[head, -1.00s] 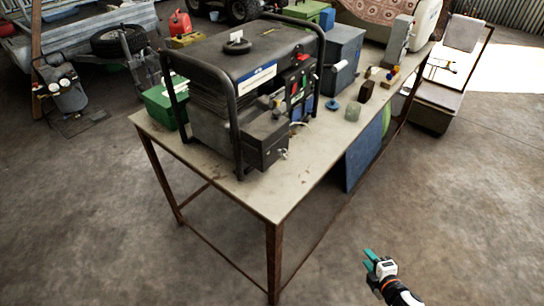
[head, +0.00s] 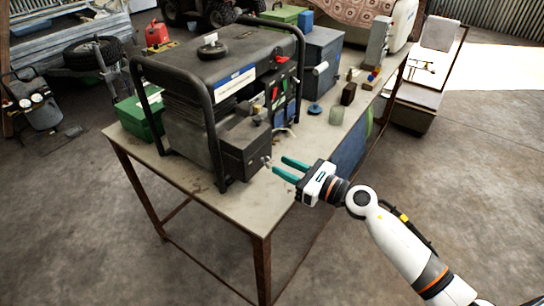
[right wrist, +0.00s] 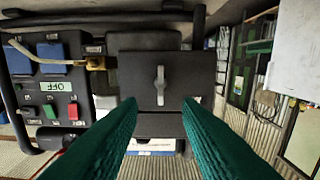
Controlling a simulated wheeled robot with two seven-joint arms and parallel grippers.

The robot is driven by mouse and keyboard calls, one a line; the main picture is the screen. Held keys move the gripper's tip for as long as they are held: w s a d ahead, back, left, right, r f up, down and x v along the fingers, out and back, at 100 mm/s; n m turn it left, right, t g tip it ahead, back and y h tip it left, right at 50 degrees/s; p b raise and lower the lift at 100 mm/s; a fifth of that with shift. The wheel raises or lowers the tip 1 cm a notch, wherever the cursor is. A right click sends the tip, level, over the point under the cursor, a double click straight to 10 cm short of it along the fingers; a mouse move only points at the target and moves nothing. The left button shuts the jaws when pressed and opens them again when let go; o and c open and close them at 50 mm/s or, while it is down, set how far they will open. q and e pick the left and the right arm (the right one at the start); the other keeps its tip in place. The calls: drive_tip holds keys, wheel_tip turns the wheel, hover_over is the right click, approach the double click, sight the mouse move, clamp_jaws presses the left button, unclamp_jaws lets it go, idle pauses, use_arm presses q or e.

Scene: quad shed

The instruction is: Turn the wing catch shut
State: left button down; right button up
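The wing catch (head: 266,161) is a small light-metal piece on the front face of a dark grey box (head: 233,147) at the near end of the black-framed generator (head: 215,85). In the right wrist view the catch (right wrist: 160,85) stands lengthwise up the picture on the dark lid (right wrist: 190,68). My right gripper (head: 279,166) is open and empty, with teal fingers pointing at the catch from the right. In the right wrist view its fingertips (right wrist: 160,104) lie either side of the catch, apart from it. My left gripper is out of view.
The generator stands on a pale workbench (head: 200,180) with rusty legs. Its tubular frame (head: 208,125) rises beside the box. The floor in front is clear.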

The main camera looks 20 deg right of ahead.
sight(266, 162)
drive_tip(key=shift+p+x, duration=0.3)
drive_tip(key=shift+x, duration=1.85)
drive_tip(key=shift+c, duration=0.4)
clamp_jaws()
